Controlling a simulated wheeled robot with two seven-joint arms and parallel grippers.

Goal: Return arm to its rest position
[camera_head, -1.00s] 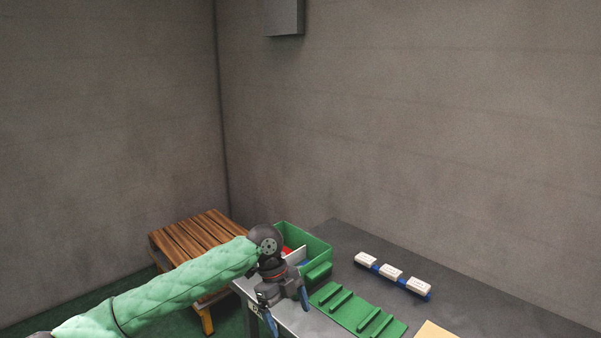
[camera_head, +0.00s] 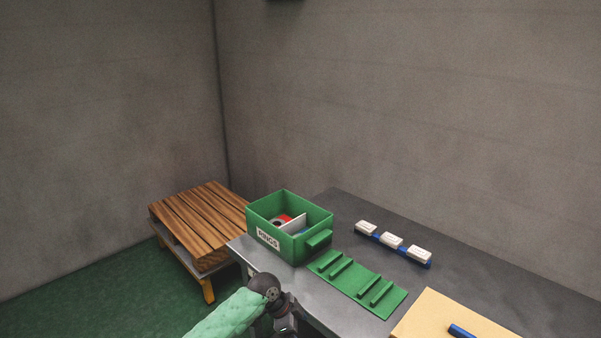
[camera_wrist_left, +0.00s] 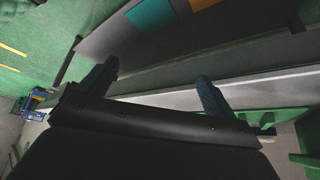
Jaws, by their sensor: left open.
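My left arm (camera_head: 232,313), in a quilted green sleeve, comes in at the bottom of the head view, in front of the table's near edge. Its gripper is cut off by the bottom of that view. In the left wrist view my left gripper (camera_wrist_left: 155,85) shows two dark blue fingers spread apart with nothing between them. A grey table edge (camera_wrist_left: 270,88) runs across behind the fingers. My right gripper is not in view.
On the dark table (camera_head: 340,207) stand a green bin (camera_head: 292,248) with red and white contents, a green ribbed mat (camera_head: 357,284), a blue rack with white blocks (camera_head: 392,240) and a tan board (camera_head: 450,318). A wooden pallet (camera_head: 200,222) stands left of the table.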

